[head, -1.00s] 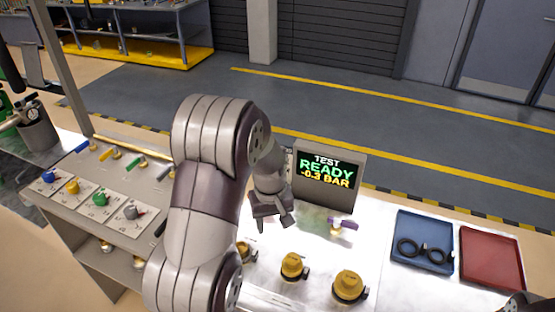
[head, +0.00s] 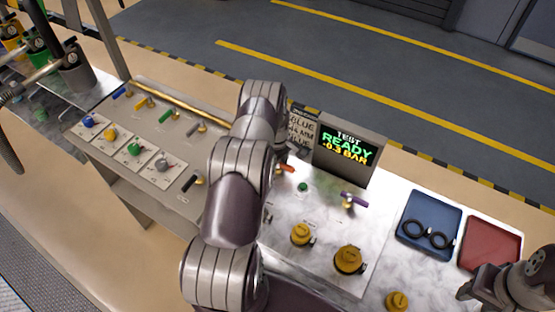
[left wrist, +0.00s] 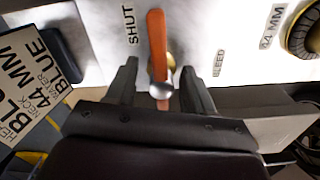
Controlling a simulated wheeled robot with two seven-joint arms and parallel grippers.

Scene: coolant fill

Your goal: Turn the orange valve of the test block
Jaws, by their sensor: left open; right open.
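The orange valve (left wrist: 157,45) shows in the left wrist view as a long, nearly upright orange lever with a round metal knob at its near end. It stands on the light test block panel (left wrist: 100,20), with SHUT printed on its left and BLEED on its right. My left gripper (left wrist: 160,72) is open, with one finger on each side of the lever; I cannot tell whether either touches it. In the head view my arm mostly hides this gripper, and a bit of the orange lever (head: 288,170) shows beside it. My right gripper (head: 472,287) is at the lower right, open.
The test screen (head: 346,152) reads READY, -0.3 BAR. A purple-handled valve (head: 354,200), a green button (head: 302,187) and yellow caps (head: 348,259) are nearby. A blue tray (head: 430,212) with black rings and a red tray (head: 490,244) lie right.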

